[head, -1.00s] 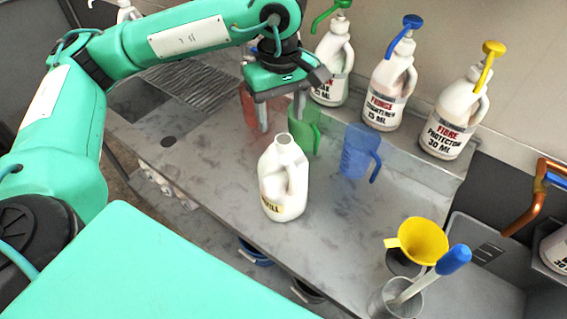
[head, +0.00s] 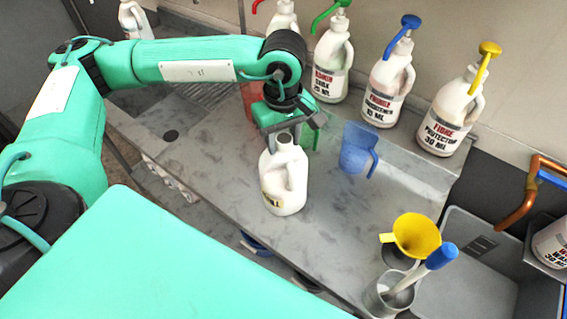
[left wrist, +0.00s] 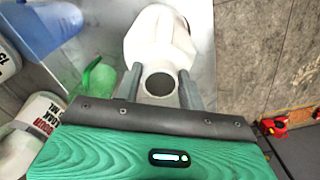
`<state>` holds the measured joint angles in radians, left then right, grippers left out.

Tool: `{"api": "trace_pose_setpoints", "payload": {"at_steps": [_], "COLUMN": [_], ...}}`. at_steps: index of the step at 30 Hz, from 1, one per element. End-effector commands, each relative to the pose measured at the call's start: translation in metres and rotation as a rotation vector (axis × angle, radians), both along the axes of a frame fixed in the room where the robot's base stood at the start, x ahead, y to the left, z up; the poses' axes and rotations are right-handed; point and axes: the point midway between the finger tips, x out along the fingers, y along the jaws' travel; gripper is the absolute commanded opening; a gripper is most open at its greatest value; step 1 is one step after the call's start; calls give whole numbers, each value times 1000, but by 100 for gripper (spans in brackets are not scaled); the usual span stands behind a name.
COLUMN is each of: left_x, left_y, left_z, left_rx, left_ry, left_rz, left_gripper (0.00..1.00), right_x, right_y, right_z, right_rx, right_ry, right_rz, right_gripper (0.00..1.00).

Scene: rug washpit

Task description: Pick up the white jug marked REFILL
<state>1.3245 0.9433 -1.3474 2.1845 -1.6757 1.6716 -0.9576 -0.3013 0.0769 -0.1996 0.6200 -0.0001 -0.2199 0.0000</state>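The white jug marked REFILL (head: 284,180) stands upright and uncapped on the grey steel counter in the head view; only the end of its label shows. In the left wrist view the jug (left wrist: 160,45) lies ahead with its dark round mouth between the two fingers. My left gripper (head: 283,138) is at the jug's neck, on its far side in the head view. Its fingers (left wrist: 158,88) are apart, one on each side of the mouth, with a gap visible; contact is not clear. My right gripper is not in view.
Blue (head: 357,150), green (head: 310,138) and red (head: 251,98) measuring cups stand behind the jug. Several white pump bottles (head: 388,85) line the back ledge. A yellow funnel (head: 415,235) and a metal beaker (head: 385,297) stand front right.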

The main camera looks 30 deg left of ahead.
Motion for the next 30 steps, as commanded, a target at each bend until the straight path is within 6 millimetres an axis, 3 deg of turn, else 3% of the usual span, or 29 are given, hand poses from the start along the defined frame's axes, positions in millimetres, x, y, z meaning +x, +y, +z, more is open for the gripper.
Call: {"api": "trace_pose_setpoints", "payload": {"at_steps": [1, 6, 30], "left_x": [0, 0, 0], "left_y": [0, 0, 0], "left_z": [0, 0, 1], "left_rx": [0, 0, 0], "left_ry": [0, 0, 0], "left_rz": [0, 0, 0], "left_gripper": [30, 0, 0], "right_x": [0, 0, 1], "right_y": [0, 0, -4], "right_z": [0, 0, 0], "right_rx": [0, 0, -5], "right_ry": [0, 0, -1], "right_rz": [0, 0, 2], "right_gripper": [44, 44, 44]}}
